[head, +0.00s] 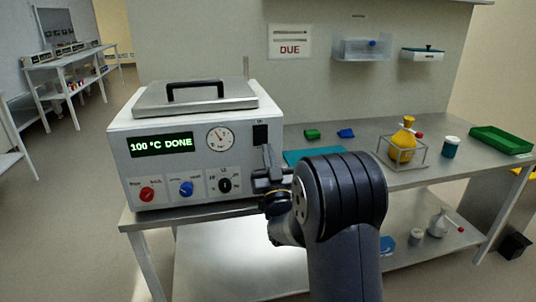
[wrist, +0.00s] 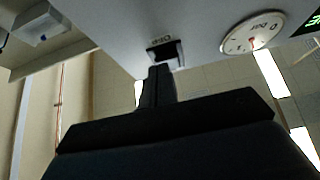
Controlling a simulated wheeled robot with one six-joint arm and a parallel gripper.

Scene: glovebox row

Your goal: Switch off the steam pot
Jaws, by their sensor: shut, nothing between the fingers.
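The steam pot (head: 190,150) is a white box with a metal lid and black handle, standing on the left of the metal bench. Its green display (head: 162,145) reads "100 °C DONE". A black rocker switch (head: 260,134) is at the upper right of its front, beside a round dial (head: 220,138). My gripper (head: 267,152) is shut and empty, its tips just below the switch. In the wrist view the tips (wrist: 160,70) are right by the switch (wrist: 166,54) and partly hide it; I cannot tell whether they touch.
Red (head: 147,194) and blue (head: 186,189) knobs and a black selector (head: 225,185) sit low on the front. To the right are a teal mat (head: 300,156), a yellow flask (head: 403,140) in a wire frame, a lidded cup (head: 451,148) and a green tray (head: 500,140).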

